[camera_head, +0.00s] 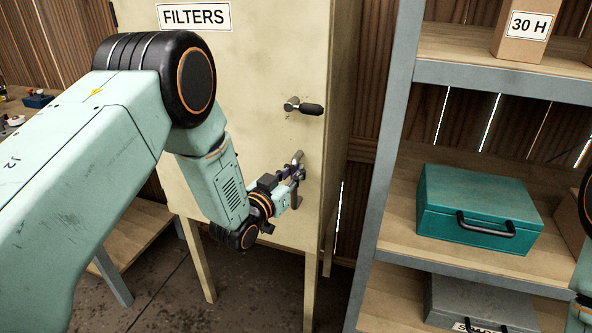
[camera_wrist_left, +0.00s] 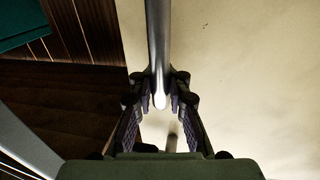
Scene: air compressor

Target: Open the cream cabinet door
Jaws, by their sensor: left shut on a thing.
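The cream cabinet (camera_head: 245,75) stands in the middle of the head view and its front looks closed. A black lever handle (camera_head: 305,107) sits near the front's right edge, pointing right. Below it is a metal bar handle (camera_head: 298,158), partly hidden by my fingers. My left gripper (camera_head: 290,182) is shut on this bar handle. In the left wrist view, the bar handle (camera_wrist_left: 158,50) runs down from the top and its rounded end sits between the fingertips (camera_wrist_left: 161,98). The cabinet front (camera_wrist_left: 250,80) is close behind. My right gripper is not in view.
A grey-framed shelf unit (camera_head: 390,150) stands to the right of the cabinet, holding a teal case (camera_head: 475,210), a grey case (camera_head: 480,305) and a box (camera_head: 525,30) marked 30 H. A workbench (camera_head: 135,235) is behind my arm at left. Floor shows below the cabinet.

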